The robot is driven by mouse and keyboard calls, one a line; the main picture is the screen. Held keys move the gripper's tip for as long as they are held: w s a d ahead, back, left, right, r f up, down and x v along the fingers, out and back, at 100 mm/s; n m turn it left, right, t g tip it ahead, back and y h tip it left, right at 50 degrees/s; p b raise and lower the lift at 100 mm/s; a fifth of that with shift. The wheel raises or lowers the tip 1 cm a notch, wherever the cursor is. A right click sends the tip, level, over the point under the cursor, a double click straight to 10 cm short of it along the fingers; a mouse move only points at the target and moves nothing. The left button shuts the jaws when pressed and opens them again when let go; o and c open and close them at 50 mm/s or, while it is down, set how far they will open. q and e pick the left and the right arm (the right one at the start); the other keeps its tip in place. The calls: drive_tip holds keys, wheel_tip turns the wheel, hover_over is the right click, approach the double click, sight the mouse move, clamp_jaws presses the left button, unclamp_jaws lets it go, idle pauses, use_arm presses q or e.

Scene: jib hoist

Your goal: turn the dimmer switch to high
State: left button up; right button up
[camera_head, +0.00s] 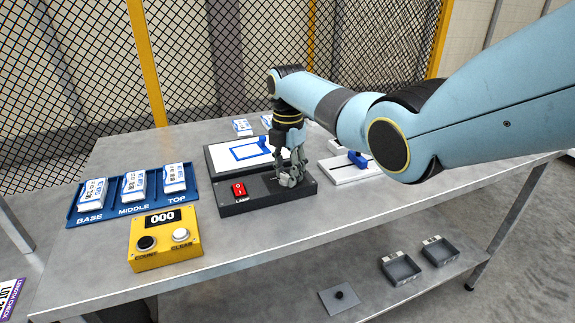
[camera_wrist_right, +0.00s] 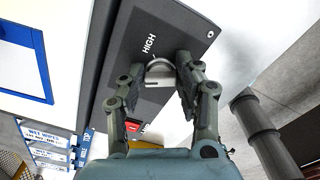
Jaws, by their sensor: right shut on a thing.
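The dimmer knob (camera_wrist_right: 158,67) is a small round light grey dial on a black control box (camera_head: 238,207). In the right wrist view the word HIGH is printed on the box just beyond the knob. My right gripper (camera_head: 290,181) reaches down onto the right part of the box. In the right wrist view its two fingers (camera_wrist_right: 163,77) are shut on the knob, one on each side. The gripper hides the knob in the head view. A red rocker switch (camera_head: 239,190) is at the box's left end. My left gripper is not in view.
A yellow counter box (camera_head: 165,248) reading 000 stands front left. A blue tray (camera_head: 110,213) labelled BASE, MIDDLE, TOP holds white packs. Behind the box lies a dark-framed white board (camera_head: 222,158). A white fixture with a blue part (camera_head: 357,158) stands to the right.

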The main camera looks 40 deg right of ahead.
drive_tip(key=m+p, duration=0.2)
drive_tip(key=m, duration=0.1)
drive_tip(key=shift+s+r+m, duration=0.1)
drive_tip(key=shift+r+m, duration=0.05)
drive_tip(key=shift+m, duration=0.15)
drive_tip(key=m+p, duration=0.1)
drive_tip(key=m, duration=0.2)
drive_tip(key=shift+m+p, duration=0.3)
drive_tip(key=m+p, duration=0.1)
drive_tip(key=m, duration=0.2)
drive_tip(key=shift+s+m, duration=0.15)
drive_tip(key=shift+m, duration=0.25)
drive_tip(key=shift+a+m+p, duration=0.1)
drive_tip(key=shift+m+p, duration=0.4)
drive_tip(key=shift+m, duration=1.3)
drive_tip(key=o, duration=1.1)
drive_tip(key=shift+o, duration=0.2)
wheel_tip(320, 180, up, 12)
